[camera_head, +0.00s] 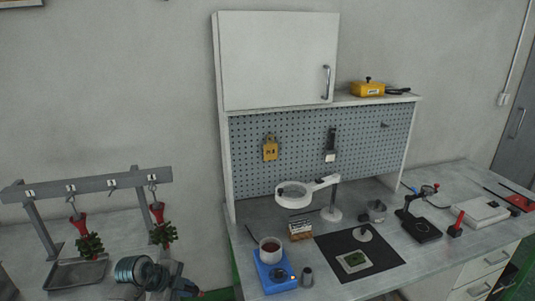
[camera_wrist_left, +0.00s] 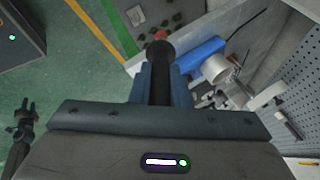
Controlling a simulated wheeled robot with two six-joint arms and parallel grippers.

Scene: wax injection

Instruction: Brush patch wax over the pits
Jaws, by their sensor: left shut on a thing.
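My left gripper (camera_head: 187,287) is at the bottom left of the head view, left of the blue wax heater (camera_head: 275,277). In the left wrist view its blue fingers (camera_wrist_left: 162,85) are shut on a dark rod-like tool (camera_wrist_left: 160,58) with a rounded end. I cannot tell whether it is the brush, and no bristles show. A white pot (camera_head: 270,248) with brownish contents sits on the heater. A green piece (camera_head: 354,260) lies on a pale plate on the black mat (camera_head: 385,250). Pits are too small to make out. My right gripper is not identifiable.
A ring magnifier (camera_head: 293,194) stands behind the mat. On the left, a rack (camera_head: 95,184) holds red-and-green trees (camera_head: 88,243) above a metal tray (camera_head: 75,273). A soldering-type stand (camera_head: 422,228) is right of the mat.

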